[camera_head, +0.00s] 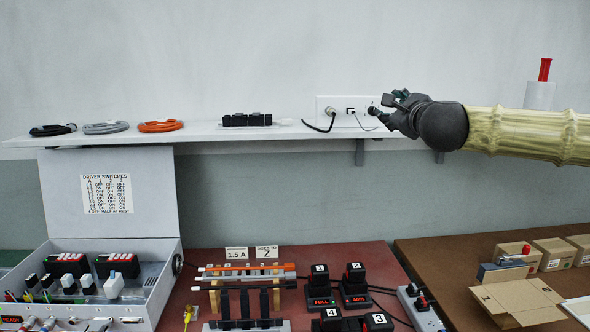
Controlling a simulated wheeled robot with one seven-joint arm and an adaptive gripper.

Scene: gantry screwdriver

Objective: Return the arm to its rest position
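My arm (520,134), in a pale yellow sleeve, reaches in from the right edge in the head view, roughly level. My dark gripper (384,110) is at its left end, just above the wall shelf and in front of the right end of the white wall panel. Its fingers are beside or over a dark round plug (372,111) in that panel. I cannot tell whether they touch it, or whether the fingers are open or shut.
The white wall panel (322,104) has cords hanging from it. The shelf (205,131) holds coiled cables (160,126) and a black block (247,119). Below are an open switch case (160,290), a rack of drivers (245,270), numbered chargers (354,283) and cardboard boxes (553,254).

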